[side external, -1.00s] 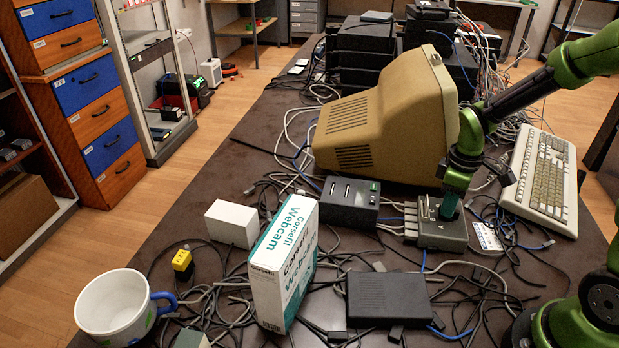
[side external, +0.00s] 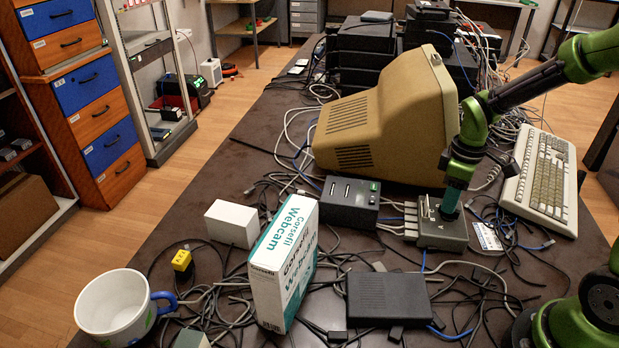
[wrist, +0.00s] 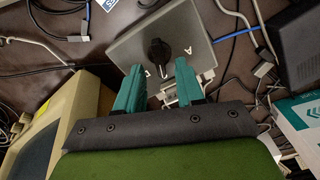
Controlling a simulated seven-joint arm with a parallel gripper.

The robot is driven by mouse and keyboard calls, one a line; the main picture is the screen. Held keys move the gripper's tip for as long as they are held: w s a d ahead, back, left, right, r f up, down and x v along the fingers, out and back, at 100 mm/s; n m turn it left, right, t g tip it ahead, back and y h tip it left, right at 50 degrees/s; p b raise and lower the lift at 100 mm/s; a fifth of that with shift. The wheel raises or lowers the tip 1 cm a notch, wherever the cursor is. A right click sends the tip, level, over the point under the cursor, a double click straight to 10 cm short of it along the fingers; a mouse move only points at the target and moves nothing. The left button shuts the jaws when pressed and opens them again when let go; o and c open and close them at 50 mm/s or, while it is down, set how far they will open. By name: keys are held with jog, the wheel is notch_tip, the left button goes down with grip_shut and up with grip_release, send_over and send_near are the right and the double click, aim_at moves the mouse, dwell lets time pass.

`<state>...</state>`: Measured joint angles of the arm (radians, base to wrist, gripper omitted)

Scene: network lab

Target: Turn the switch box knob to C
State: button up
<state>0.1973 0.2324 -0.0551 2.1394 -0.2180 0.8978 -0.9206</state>
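The switch box (side external: 440,232) is a grey metal box on the table in the side external view, with cables at its left. The wrist view shows its top face (wrist: 125,50) with the black knob (wrist: 160,52) and small letter marks, too small to read surely. My gripper (wrist: 159,66) has two teal fingers, spread apart with a gap between them. In the wrist view the knob shows in line with that gap, just past the fingertips. In the side external view my gripper (side external: 450,209) is over the box and hides the knob; contact cannot be told.
A beige monitor (side external: 385,120) stands behind the box, and a keyboard (side external: 542,180) lies to the right. A black device (side external: 348,203) is at left, another (side external: 388,298) in front. A webcam box (side external: 283,262), a mug (side external: 115,308) and loose cables crowd the table.

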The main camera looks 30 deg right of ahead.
notch_tip(320, 180, up, 15)
jog(key=shift+f, duration=0.1)
dwell(0.4)
jog(key=s+a+r+m+t+y, duration=0.2)
jog(key=s+a+m+t, duration=0.5)
jog(key=a, duration=0.4)
jog(key=shift+s+a+m, duration=0.25)
jog(key=shift+s+m, duration=0.65)
